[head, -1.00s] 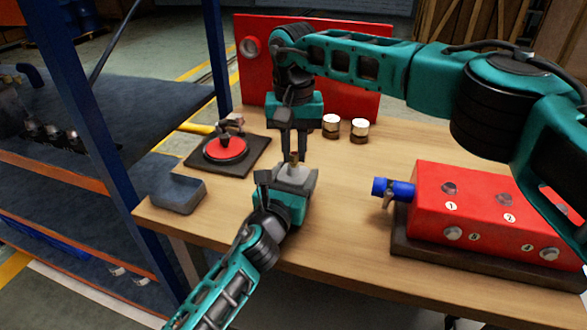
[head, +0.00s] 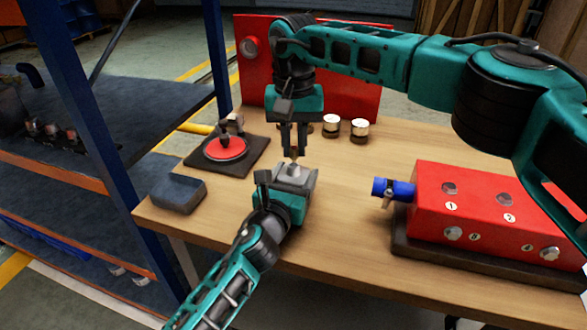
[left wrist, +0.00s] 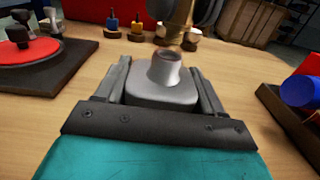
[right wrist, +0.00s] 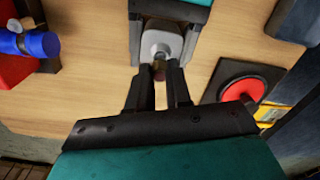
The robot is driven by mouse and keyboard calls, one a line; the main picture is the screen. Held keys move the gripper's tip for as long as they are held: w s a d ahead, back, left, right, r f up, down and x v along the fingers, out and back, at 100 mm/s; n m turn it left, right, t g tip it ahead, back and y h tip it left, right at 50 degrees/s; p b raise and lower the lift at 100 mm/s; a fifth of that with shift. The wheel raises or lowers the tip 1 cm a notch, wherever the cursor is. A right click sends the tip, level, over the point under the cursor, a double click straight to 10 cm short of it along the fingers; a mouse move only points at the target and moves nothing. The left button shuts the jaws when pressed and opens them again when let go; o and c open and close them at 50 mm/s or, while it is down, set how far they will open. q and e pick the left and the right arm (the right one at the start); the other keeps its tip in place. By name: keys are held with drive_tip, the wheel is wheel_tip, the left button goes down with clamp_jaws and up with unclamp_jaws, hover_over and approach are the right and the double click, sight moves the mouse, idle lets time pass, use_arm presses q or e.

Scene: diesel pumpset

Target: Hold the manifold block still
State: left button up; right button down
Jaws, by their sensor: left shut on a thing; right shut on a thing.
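The red manifold block (head: 480,208), with numbered ports, sits on a dark base at the right of the table. A blue fitting (head: 393,188) sticks out of its left side. Neither gripper touches the block. My left gripper (head: 290,185) is shut on a grey body with a short round neck, which shows clearly in the left wrist view (left wrist: 165,85). My right gripper (head: 295,150) points down above that neck, shut on a small brownish piece (right wrist: 159,72). Whether this piece touches the neck, I cannot tell.
A red disc (head: 225,147) on a dark mat lies at the left, with a grey-blue tray (head: 178,194) in front. Two pale-topped cylinders (head: 360,130) stand behind, before a red panel (head: 350,75). A blue shelf post (head: 80,130) stands left. Table between left gripper and block is clear.

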sight(294, 147)
drive_tip(key=shift+r, duration=2.3)
use_arm(q)
drive_tip(key=o, duration=1.6)
drive_tip(key=shift+c, duration=0.2)
